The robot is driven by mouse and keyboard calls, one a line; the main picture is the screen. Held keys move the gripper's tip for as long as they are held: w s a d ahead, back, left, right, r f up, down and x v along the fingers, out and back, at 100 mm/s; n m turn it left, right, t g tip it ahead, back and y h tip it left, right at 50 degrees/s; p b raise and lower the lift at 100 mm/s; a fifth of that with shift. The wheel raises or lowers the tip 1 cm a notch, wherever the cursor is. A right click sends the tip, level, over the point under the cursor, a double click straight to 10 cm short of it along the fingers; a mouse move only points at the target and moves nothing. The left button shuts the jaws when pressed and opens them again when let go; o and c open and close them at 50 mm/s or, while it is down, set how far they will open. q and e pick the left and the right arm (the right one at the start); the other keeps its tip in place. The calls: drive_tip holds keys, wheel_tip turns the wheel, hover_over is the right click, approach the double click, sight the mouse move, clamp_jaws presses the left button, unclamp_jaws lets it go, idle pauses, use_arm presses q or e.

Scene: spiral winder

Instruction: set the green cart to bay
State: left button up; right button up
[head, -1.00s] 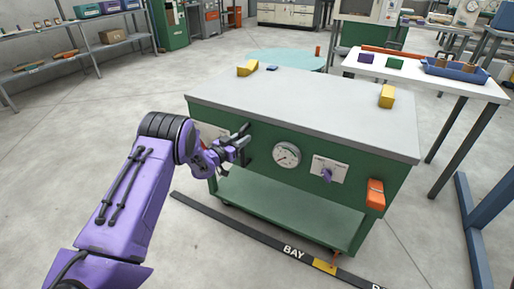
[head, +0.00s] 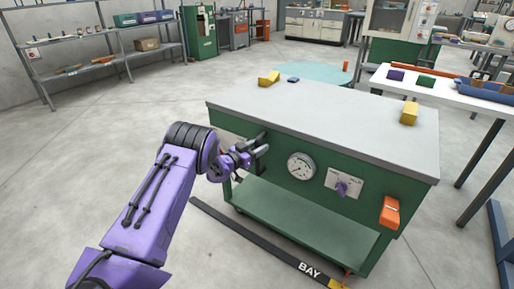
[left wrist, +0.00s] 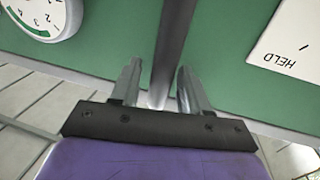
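The green cart (head: 275,225) has a grey top (head: 320,115) and a front panel with a round dial (head: 301,166) and a purple knob (head: 342,188) on a white plate. My left gripper (head: 260,146) is at the panel's left part, by a dark upright handle bar. In the left wrist view the grey bar (left wrist: 172,45) runs between the two fingertips (left wrist: 157,85). A gap shows beside the left finger, so the fingers look open around the bar. The dial (left wrist: 42,14) and a plate marked HELD (left wrist: 290,40) also show there. My right gripper is out of view.
A dark floor strip marked BAY (head: 270,247) runs along the cart's front. Yellow blocks (head: 409,113) and an orange box (head: 390,212) are on the cart. A white table (head: 450,95) stands close at the right. The floor at the left is clear.

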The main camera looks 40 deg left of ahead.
use_arm(q)
drive_tip(key=s+a, duration=0.1)
drive_tip(key=s, duration=0.9)
drive_tip(key=shift+s+a+p, duration=0.2)
drive_tip(key=shift+a+p, duration=0.1)
drive_tip(key=shift+p, duration=0.15)
drive_tip(key=s+d+f+n+g+y+p, duration=0.35)
drive_tip(key=s+f, duration=0.25)
drive_tip(key=s, duration=0.2)
drive_tip(key=s+d+f+n+g+y+p, duration=0.25)
drive_tip(key=s+d+f+n+g, duration=0.25)
drive_tip(key=s+f, duration=0.25)
drive_tip(key=s+d+g+p, duration=0.1)
drive_tip(key=s+d+g, duration=0.1)
drive_tip(key=s, duration=0.5)
drive_tip(key=s+d+r+g+p, duration=0.1)
drive_tip(key=s+d+g+p, duration=0.1)
drive_tip(key=s+d, duration=0.3)
drive_tip(key=s+d+g+p, duration=0.1)
drive_tip(key=s+d+g, duration=0.1)
drive_tip(key=s, duration=0.7)
drive_tip(key=shift+s+d+r+p, duration=0.25)
drive_tip(key=shift+d+p, duration=0.15)
drive_tip(key=shift+d, duration=0.35)
drive_tip(key=shift+w, duration=0.1)
